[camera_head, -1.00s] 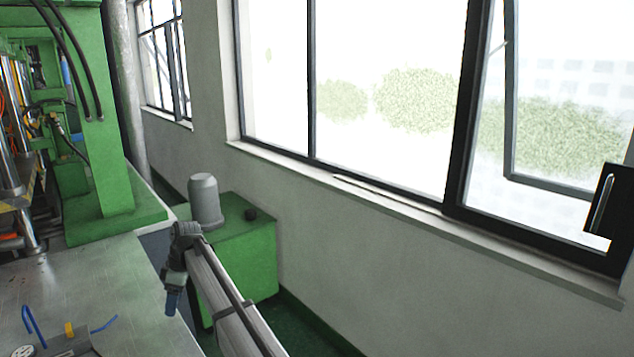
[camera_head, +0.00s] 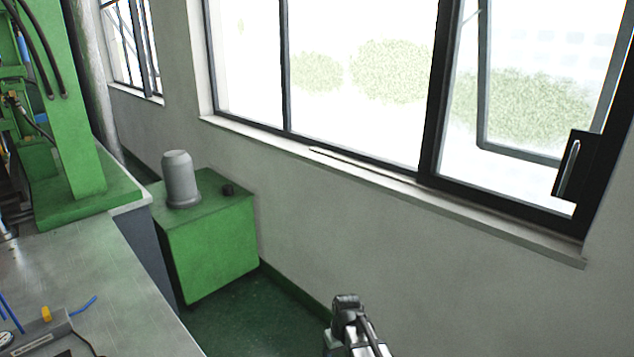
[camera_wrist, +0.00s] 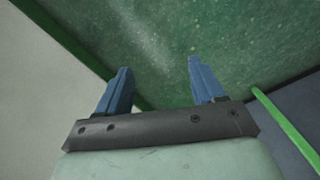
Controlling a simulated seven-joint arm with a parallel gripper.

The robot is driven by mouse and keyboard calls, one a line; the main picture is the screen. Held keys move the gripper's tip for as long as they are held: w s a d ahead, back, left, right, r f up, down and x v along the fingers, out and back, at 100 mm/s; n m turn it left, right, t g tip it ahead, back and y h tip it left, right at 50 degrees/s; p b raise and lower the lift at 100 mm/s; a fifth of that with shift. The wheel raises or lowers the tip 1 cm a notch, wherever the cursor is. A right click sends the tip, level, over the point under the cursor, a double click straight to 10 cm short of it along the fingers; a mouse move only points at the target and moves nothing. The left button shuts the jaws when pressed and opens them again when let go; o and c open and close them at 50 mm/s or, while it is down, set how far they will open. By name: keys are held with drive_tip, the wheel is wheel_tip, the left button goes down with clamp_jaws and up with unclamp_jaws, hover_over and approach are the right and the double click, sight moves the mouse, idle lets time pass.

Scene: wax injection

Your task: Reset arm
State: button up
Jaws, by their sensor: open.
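My gripper shows in the wrist view (camera_wrist: 158,85) with its two blue fingers spread wide apart and nothing between them. It points down over the green floor. In the head view only part of my arm shows at the bottom, right of the green cabinet, and the fingertips are not visible there.
A green cabinet (camera_head: 215,245) with a grey cylinder (camera_head: 180,180) on top stands by the wall. A metal worktable (camera_head: 95,280) and a green machine (camera_head: 70,110) are at left. A window (camera_head: 360,80) lines the wall. The green floor (camera_head: 255,320) is clear.

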drive_tip(key=s+d+f+m, duration=0.3)
drive_tip(key=s+d+m, duration=0.1)
drive_tip(key=s+d, duration=0.6)
drive_tip(key=s+f+g, duration=0.3)
drive_tip(key=s+f, duration=0.7)
drive_tip(key=s, duration=0.4)
drive_tip(key=s+f+g, duration=0.3)
drive_tip(key=s+f, duration=0.8)
drive_tip(key=s, duration=0.3)
drive_tip(key=shift+s+d+g+h, duration=0.2)
drive_tip(key=shift+d+g+h, duration=0.15)
drive_tip(key=shift+g+h, duration=0.05)
